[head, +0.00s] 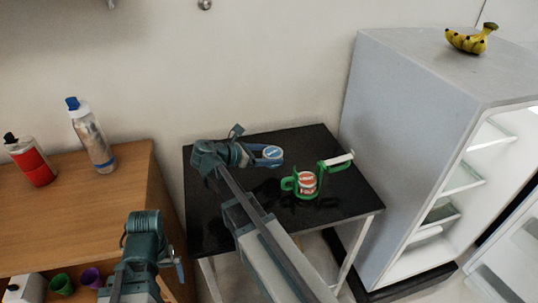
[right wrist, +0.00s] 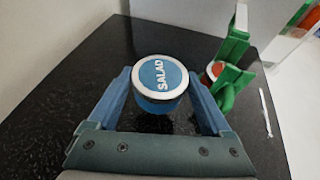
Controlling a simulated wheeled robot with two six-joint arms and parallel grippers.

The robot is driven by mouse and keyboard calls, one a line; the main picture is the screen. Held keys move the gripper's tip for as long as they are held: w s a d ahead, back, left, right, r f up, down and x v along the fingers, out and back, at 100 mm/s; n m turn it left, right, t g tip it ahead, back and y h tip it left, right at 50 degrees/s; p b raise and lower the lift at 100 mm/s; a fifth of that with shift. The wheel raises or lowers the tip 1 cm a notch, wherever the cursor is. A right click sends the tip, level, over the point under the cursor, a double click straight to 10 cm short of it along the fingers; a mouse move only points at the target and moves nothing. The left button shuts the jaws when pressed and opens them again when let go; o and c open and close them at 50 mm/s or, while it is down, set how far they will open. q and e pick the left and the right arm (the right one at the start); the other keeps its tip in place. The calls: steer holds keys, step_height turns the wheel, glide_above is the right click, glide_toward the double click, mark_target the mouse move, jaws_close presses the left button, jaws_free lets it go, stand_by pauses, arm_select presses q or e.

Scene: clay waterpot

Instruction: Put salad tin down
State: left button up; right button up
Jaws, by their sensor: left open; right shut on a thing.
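The salad tin (head: 271,152) is blue with a white-rimmed lid marked SALAD. It is held between the blue fingers of my right gripper (head: 266,157), over the back middle of the black table (head: 220,225). In the right wrist view the tin (right wrist: 160,84) is upright between the two fingers, its lid facing the camera. Whether its base touches the table is hard to tell. My left gripper (head: 176,262) is open and empty at the lower left, in front of the wooden cabinet; its fingers are partly hidden.
A green holder (head: 290,184) with a red-and-white tin (head: 307,182) stands right of the salad tin. An open fridge (head: 400,120) with bananas (head: 470,40) on top is at the right.

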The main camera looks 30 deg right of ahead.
mark_target(269, 153)
step_height(269, 153, up, 5)
steer(key=p, duration=0.3)
steer(key=shift+p, duration=0.35)
